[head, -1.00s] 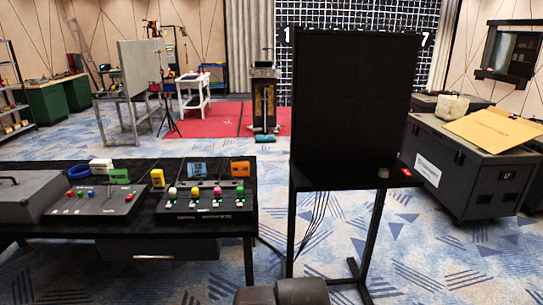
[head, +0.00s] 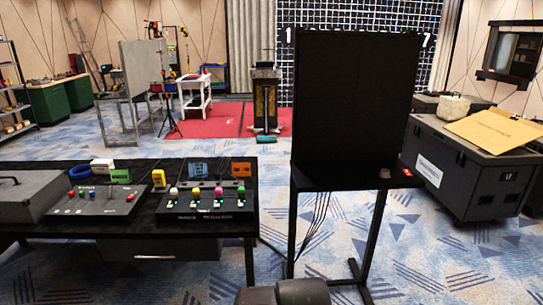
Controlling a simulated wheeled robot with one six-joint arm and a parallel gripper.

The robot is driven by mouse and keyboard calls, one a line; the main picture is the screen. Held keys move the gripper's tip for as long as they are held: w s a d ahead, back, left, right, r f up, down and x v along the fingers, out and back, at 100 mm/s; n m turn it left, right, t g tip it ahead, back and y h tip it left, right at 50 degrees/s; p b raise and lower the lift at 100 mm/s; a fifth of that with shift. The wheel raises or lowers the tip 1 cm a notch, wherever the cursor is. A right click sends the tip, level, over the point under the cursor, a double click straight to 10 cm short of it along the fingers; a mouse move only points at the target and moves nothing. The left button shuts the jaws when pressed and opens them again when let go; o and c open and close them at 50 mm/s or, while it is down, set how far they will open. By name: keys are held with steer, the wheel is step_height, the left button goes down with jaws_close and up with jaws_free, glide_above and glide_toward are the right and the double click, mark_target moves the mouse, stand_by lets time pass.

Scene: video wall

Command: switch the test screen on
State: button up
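The test screen (head: 355,95) is a large black panel standing upright on a black stand, right of centre. Its face is dark, with no picture on it. On the stand's shelf (head: 345,180), below the screen, a small red switch (head: 406,172) sits at the right end. A small grey-brown knob-like piece (head: 384,173) is to its left. I cannot tell the switch's position. Dark rounded parts of my own arm (head: 285,292) show at the bottom edge. My gripper's fingers are not in view.
A black table (head: 150,225) at left holds a control box with coloured knobs (head: 208,201), another with buttons (head: 95,202) and a grey case (head: 25,195). A black flight case (head: 475,180) stands right of the screen. Cables (head: 321,205) hang under the shelf. Carpet in front is clear.

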steer(key=shift+w, duration=0.1)
jaws_close()
stand_by(1.8)
